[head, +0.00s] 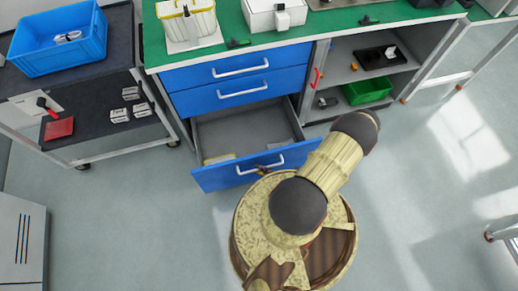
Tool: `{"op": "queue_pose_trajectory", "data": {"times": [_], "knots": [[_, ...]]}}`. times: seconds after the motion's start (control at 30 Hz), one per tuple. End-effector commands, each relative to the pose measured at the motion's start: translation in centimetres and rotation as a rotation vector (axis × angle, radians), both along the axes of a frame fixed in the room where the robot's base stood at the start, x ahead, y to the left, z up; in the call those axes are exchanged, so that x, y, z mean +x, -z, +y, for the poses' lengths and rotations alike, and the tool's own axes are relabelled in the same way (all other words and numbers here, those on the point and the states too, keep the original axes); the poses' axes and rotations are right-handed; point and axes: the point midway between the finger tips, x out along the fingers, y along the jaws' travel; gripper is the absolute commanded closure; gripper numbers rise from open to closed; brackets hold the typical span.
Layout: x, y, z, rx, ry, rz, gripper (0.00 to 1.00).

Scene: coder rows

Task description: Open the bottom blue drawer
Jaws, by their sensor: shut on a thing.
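The bottom blue drawer (222,178) is pulled well out of the cabinet under the green bench, and its grey inside (240,130) shows. A few pale items lie in it near the front. Its silvery handle (278,162) is on the blue front. My gripper (264,169) is at the handle, shut on it; only a small dark part shows, as my arm hides the rest. The two blue drawers above, the top one (200,73) and the middle one (205,98), are closed.
A dark cart (95,85) with a blue crate (60,42) stands at the left. Open shelves at the right hold a green bin (368,91). A grey cabinet (22,240) is at the lower left. The floor in front of the drawer's left side is clear.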

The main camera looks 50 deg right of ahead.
Motion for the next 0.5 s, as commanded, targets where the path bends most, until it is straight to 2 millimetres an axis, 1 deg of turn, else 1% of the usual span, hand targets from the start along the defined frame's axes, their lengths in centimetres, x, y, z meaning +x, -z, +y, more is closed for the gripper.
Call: {"op": "queue_pose_trajectory", "data": {"times": [0.4, 0.43, 0.5], "knots": [[-0.07, 0.04, -0.16, -0.002, 0.002, 0.001, 1.00], [-0.07, 0.04, -0.17, -0.002, 0.002, 0.001, 0.90], [-0.07, 0.03, -0.16, -0.002, 0.002, 0.001, 0.86]]}}
